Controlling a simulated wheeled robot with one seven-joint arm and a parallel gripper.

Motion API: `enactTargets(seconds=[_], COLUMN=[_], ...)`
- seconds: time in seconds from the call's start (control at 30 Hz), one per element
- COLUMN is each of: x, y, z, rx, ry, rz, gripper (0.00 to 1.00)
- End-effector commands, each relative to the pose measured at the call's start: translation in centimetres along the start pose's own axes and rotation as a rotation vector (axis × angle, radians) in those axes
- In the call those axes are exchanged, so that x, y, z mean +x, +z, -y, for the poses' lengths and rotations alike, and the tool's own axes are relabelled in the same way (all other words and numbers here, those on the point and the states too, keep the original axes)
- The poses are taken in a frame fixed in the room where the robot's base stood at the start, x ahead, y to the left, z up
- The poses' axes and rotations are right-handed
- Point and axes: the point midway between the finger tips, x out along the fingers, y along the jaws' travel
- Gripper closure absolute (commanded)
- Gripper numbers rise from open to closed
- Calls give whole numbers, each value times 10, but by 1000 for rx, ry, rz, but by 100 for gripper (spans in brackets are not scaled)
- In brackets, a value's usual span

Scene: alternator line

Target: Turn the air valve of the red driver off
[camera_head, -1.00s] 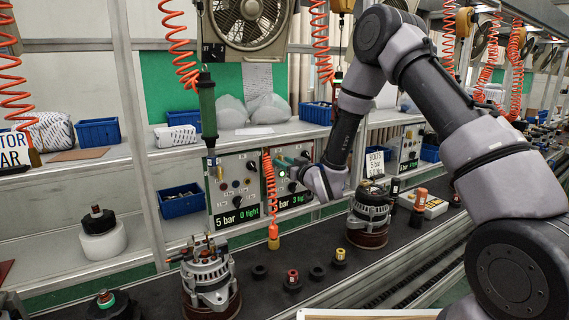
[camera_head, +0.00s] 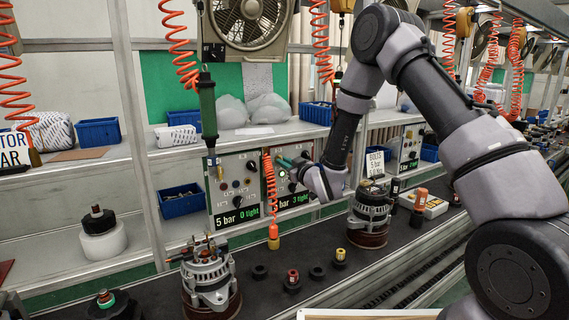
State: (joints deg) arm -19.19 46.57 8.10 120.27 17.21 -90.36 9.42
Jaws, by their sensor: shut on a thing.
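Two control panels hang under the shelf. The left panel (camera_head: 224,200) reads "5 bar 0 tight" and the right panel (camera_head: 296,201) shows "3 tight". My gripper (camera_head: 284,163) is at the upper part of the right panel, with its fingers shut on a small part there, which looks like a valve knob. The fingers and my wrist hide most of it, so I cannot tell which way the knob points. A red-orange driver with a yellow lower end (camera_head: 273,237) hangs on an orange coiled hose in front of the panels.
A green driver (camera_head: 208,110) hangs at the left of the panels. Alternators (camera_head: 209,278) and (camera_head: 370,215) stand on the dark belt below, with several small round parts between them. Blue bins (camera_head: 181,201) sit on the shelves. My arm covers the right side.

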Motion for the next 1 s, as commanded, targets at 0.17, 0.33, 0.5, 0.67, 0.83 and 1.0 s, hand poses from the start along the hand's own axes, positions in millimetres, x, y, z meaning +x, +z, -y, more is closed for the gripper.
enactTargets(seconds=[0.17, 0.33, 0.5, 0.67, 0.83, 1.0], x=[0, 0, 0, 0, 0, 0], y=[0, 0, 0, 1, 1, 2], z=[1, 2, 3, 3, 4, 4], rx=[-164, -326, -489, -640, -802, -960], ry=[-1, -1, -1, -1, -1, -2], rz=[-1, -1, -1, -1, -1, -1], gripper=[100, 100, 100, 100, 100, 100])
